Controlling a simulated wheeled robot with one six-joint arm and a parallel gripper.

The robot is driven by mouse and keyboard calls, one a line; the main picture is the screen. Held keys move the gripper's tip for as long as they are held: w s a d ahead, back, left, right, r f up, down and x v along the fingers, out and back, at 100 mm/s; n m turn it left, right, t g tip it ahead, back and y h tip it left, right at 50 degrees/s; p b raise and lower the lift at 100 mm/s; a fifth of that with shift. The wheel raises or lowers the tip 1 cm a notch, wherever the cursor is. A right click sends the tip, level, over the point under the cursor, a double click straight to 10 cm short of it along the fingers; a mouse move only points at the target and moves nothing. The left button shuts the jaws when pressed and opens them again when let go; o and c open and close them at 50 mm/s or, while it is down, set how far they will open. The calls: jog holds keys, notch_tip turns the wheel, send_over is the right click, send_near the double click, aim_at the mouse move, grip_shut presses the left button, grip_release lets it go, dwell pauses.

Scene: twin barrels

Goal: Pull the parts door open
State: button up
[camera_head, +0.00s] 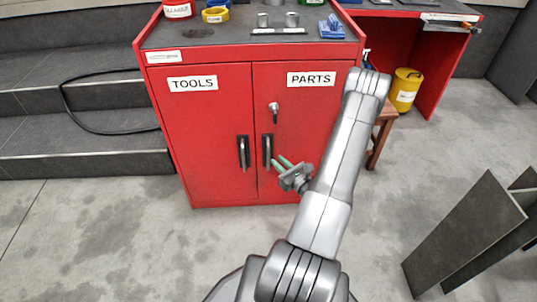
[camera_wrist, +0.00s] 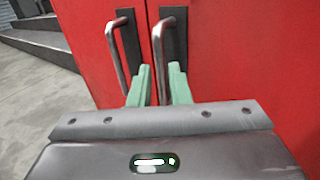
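The red parts door (camera_head: 312,125) is the right door of a red cabinet, under a white PARTS label, and looks closed. Its upright metal handle (camera_head: 267,152) sits on a dark plate near the door's left edge. In the wrist view the handle (camera_wrist: 158,55) runs down between my two green fingers. My gripper (camera_head: 279,161) is just right of the handle in the head view, its fingers spread and pointing at it. In the wrist view my gripper (camera_wrist: 160,72) looks open, one finger on each side of the bar. Whether the fingers touch the bar is unclear.
The tools door (camera_head: 205,125) is closed, its handle (camera_head: 243,152) close to the left. A lock with a key (camera_head: 273,110) sits above the parts handle. Dark panels (camera_head: 475,235) stand at the right. A wooden stool (camera_head: 382,135) is beside the cabinet. Floor in front is partly clear.

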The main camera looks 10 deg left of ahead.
aim_at(269, 153)
jog(key=b+x, duration=0.1)
jog(key=x, duration=0.5)
jog(key=shift+w+a, duration=0.2)
jog(key=shift+a, duration=0.05)
grip_shut()
